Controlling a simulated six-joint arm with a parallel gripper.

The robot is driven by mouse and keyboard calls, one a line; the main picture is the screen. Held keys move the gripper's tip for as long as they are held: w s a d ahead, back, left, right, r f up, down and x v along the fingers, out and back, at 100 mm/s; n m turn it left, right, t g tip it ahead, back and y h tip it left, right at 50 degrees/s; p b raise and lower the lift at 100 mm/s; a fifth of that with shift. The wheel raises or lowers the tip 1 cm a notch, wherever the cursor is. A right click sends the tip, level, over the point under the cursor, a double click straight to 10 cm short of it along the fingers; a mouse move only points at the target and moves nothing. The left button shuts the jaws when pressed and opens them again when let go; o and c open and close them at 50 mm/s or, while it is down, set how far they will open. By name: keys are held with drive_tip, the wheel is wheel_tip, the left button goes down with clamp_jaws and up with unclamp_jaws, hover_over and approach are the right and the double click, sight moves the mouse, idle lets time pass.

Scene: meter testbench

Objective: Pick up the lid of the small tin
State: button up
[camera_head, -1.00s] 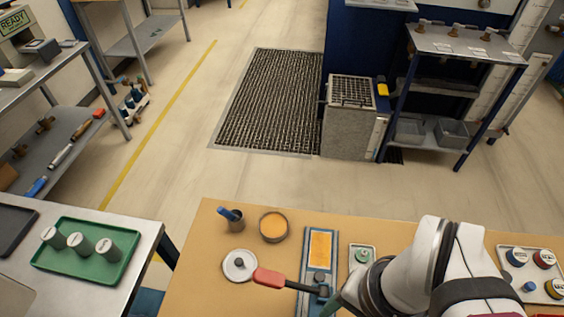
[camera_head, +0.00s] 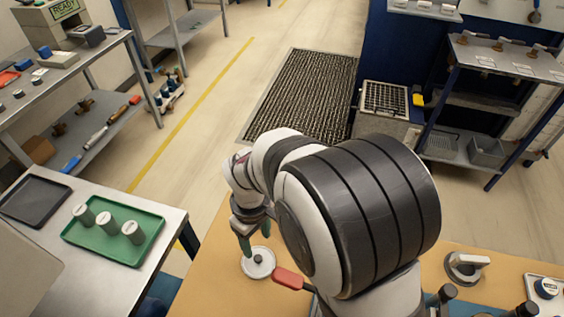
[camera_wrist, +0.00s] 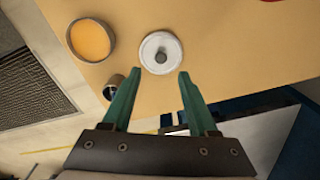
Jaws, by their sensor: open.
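The lid (camera_head: 258,271) is a pale round disc with a dark knob in its middle. It lies flat on the tan bench and also shows in the wrist view (camera_wrist: 150,62). An open round tin (camera_wrist: 91,40) with an orange inside stands to the left of the lid in the wrist view; my arm hides it in the head view. My gripper (camera_wrist: 160,73) is open and empty, its green fingers spread toward the lid's near edge. In the head view my gripper is just behind the lid, apparently above the bench.
A small dark cup (camera_wrist: 114,88) stands beside my left finger in the wrist view. A red-handled tool (camera_head: 289,279) lies right of the lid. A green tray (camera_head: 150,246) with grey cylinders is on the metal table at left. My arm covers much of the bench.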

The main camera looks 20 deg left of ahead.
sight(258, 258)
drive_tip(key=f, duration=0.8)
drive_tip(key=shift+a+f, duration=0.15)
drive_tip(key=shift+a, duration=0.05)
clamp_jaws()
